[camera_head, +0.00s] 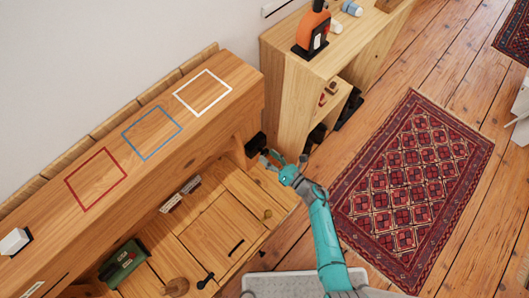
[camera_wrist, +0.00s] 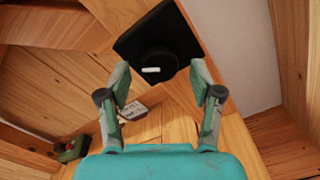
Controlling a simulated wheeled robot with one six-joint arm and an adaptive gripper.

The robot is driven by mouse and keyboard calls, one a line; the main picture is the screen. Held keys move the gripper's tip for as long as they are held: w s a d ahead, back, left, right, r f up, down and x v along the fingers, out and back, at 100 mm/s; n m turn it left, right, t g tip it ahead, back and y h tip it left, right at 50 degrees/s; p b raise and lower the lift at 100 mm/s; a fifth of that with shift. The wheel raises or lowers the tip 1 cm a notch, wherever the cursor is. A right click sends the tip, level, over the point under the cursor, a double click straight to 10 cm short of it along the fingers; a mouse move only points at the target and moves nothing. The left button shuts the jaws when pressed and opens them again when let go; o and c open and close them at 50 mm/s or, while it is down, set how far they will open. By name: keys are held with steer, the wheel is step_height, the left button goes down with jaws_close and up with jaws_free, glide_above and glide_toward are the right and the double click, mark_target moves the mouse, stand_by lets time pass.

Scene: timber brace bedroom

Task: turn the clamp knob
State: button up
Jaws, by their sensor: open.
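The clamp knob (camera_wrist: 158,62) is a round black knob with a short white mark lying roughly level. It sits on a square black plate (camera_wrist: 180,28) fixed to wood in the wrist view. In the head view the black fitting (camera_head: 256,142) shows small at the right end of the wooden bench, and the mark cannot be made out. My gripper (camera_wrist: 161,78) is open and empty, its two fingertips below the knob in the picture, one toward each side. In the head view my gripper (camera_head: 272,158) is close to the fitting. I cannot tell the exact gap.
A wooden bench (camera_head: 215,60) with red, blue and white outlined squares runs along the wall. A low shelf (camera_head: 290,95) bearing an orange bottle (camera_head: 312,30) stands close to my arm. A green box (camera_head: 122,262) sits lower left. A patterned rug (camera_head: 415,185) lies on open floor.

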steer(key=shift+x, duration=1.4)
steer(key=c, duration=1.1)
steer(key=shift+c, duration=0.2)
